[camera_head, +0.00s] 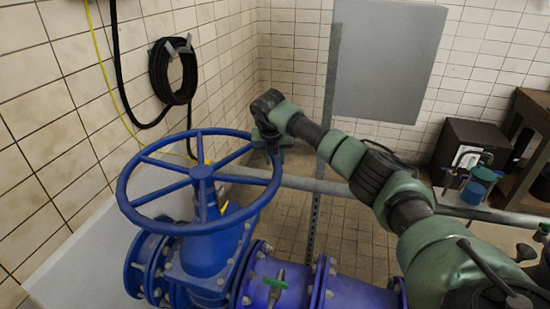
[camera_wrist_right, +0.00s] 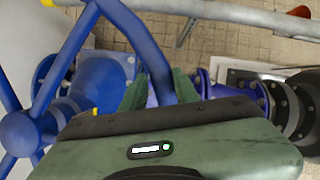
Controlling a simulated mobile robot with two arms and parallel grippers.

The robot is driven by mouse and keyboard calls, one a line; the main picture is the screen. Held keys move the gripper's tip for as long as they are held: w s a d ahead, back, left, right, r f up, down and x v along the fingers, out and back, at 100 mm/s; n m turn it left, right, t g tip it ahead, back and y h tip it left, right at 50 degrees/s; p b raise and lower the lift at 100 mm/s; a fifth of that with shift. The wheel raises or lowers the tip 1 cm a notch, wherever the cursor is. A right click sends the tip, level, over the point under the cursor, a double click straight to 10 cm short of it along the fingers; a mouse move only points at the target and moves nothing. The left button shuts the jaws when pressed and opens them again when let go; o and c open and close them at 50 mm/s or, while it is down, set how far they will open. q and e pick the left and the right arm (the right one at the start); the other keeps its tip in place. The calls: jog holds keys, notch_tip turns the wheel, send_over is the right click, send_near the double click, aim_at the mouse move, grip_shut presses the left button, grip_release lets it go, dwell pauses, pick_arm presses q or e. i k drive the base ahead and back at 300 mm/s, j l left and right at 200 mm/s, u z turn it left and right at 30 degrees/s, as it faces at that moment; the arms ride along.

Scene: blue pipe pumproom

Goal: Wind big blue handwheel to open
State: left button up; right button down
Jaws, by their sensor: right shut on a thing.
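The big blue handwheel (camera_head: 202,173) lies roughly flat on top of the blue valve body (camera_head: 208,243), with several spokes running from its hub to the rim. My right gripper (camera_head: 272,150) reaches the wheel from the right and is shut on its right-hand rim. In the right wrist view the handwheel's rim (camera_wrist_right: 143,38) passes between the green fingers of my right gripper (camera_wrist_right: 155,90). The gripper hides a short piece of the rim. My left gripper is not in view.
Blue flanged pipe (camera_head: 285,287) runs right from the valve under my right arm. A grey rail (camera_head: 325,187) passes behind the wheel. A grey panel (camera_head: 387,60) stands on a post behind. A coiled black hose (camera_head: 173,72) hangs on the left tiled wall.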

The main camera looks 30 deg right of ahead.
aim_at(202, 176)
jog(key=i+u, duration=0.25)
jog(key=i+j+u, duration=0.1)
jog(key=u, duration=0.15)
jog(key=i+j+u, duration=0.1)
jog(key=i+u, duration=0.15)
jog(key=u, duration=0.15)
jog(key=i+u, duration=0.25)
jog(key=u, duration=0.15)
